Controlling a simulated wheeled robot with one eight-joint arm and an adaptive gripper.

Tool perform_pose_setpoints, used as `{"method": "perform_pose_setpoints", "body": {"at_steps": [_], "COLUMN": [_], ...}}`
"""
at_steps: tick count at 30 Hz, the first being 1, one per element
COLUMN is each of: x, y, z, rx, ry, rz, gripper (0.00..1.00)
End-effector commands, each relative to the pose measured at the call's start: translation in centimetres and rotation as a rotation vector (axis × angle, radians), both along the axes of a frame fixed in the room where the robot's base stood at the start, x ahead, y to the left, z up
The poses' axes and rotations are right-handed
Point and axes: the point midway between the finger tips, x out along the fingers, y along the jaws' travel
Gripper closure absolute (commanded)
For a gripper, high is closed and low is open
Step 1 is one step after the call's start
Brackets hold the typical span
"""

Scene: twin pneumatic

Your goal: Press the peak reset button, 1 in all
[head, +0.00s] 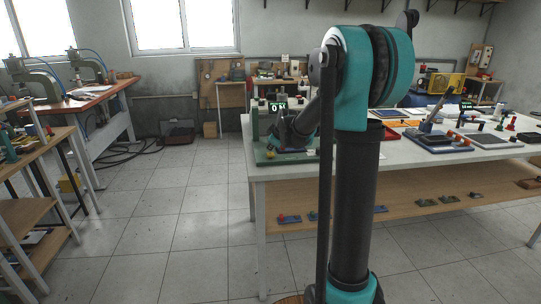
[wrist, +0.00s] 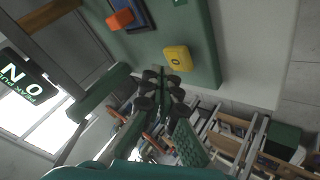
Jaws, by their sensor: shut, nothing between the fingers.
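A force tester with a green base (head: 262,158) stands at the near left corner of the white table. Its black display (head: 277,106) shows "0 N"; in the wrist view the display (wrist: 25,80) also carries smaller peak lettering. A yellow button with a dark round mark (wrist: 177,59) sits on the green base (wrist: 203,45); it is a small yellow spot in the head view (head: 271,154). My gripper (wrist: 162,84) is shut and empty, its tips apparently above the base and close to the yellow button in the picture. Whether they touch cannot be told. In the head view my arm partly hides the tester.
An orange block (wrist: 121,19) and a blue part (wrist: 138,10) lie on the green base near the button. The white table (head: 440,160) holds several trays and parts to the right. Open tiled floor (head: 185,200) lies left of the table.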

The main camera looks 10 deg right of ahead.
Motion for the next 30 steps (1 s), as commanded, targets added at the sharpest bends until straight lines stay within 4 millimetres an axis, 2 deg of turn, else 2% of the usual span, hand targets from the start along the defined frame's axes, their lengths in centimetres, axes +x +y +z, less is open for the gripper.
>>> {"method": "perform_pose_setpoints", "body": {"at_steps": [11, 24, 30], "x": [0.0, 0.0, 0.0], "y": [0.0, 0.0, 0.0], "z": [0.4, 4.2, 5.1], "rx": [0.0, 0.0, 0.0], "ry": [0.0, 0.0, 0.0], "rz": [0.0, 0.0, 0.0], "gripper": [1.0, 1.0, 1.0]}}
